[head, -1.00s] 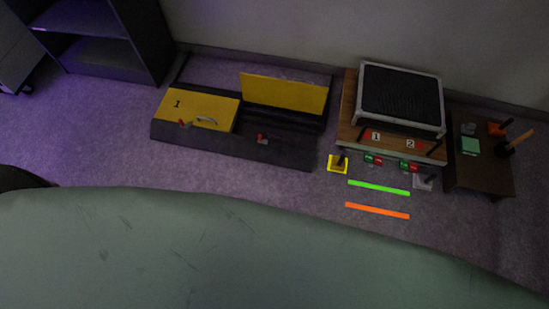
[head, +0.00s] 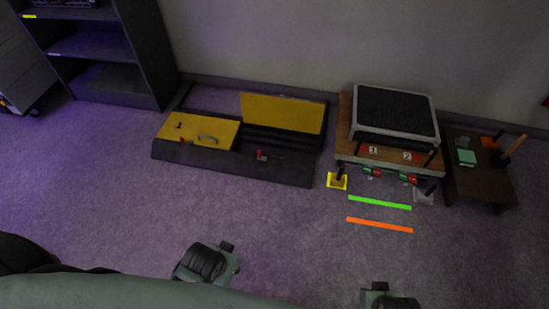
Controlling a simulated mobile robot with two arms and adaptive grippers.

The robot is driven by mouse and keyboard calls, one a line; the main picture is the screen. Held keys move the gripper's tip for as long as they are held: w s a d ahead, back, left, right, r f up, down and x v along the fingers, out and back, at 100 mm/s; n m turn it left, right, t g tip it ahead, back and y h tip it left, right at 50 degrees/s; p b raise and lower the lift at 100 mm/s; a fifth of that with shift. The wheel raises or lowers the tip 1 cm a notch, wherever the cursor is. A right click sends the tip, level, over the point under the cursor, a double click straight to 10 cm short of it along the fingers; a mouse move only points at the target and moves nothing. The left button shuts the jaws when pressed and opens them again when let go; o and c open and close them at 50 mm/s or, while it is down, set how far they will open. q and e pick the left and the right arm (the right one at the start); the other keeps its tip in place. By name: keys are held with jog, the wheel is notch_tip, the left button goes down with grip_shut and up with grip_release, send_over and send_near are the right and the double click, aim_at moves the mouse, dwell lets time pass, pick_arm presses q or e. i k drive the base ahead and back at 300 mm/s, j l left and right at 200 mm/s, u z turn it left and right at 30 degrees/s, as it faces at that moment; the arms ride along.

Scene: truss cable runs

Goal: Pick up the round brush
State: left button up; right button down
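A thing with a light wooden handle and a dark round end (head: 503,158) stands tilted on the small dark table (head: 478,186) at the far right of the head view. It looks like the round brush, but it is too small to be sure. Neither of my grippers is in view; only green and black parts of my own body show along the bottom edge.
The small table also holds a green block (head: 467,158) and an orange item (head: 490,143). To its left stands a wooden bench (head: 346,135) with a black-topped box (head: 395,112). A floor trough (head: 230,164) with yellow lids lies further left.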

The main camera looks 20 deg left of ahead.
aim_at(524, 136)
jog(key=z, duration=1.3)
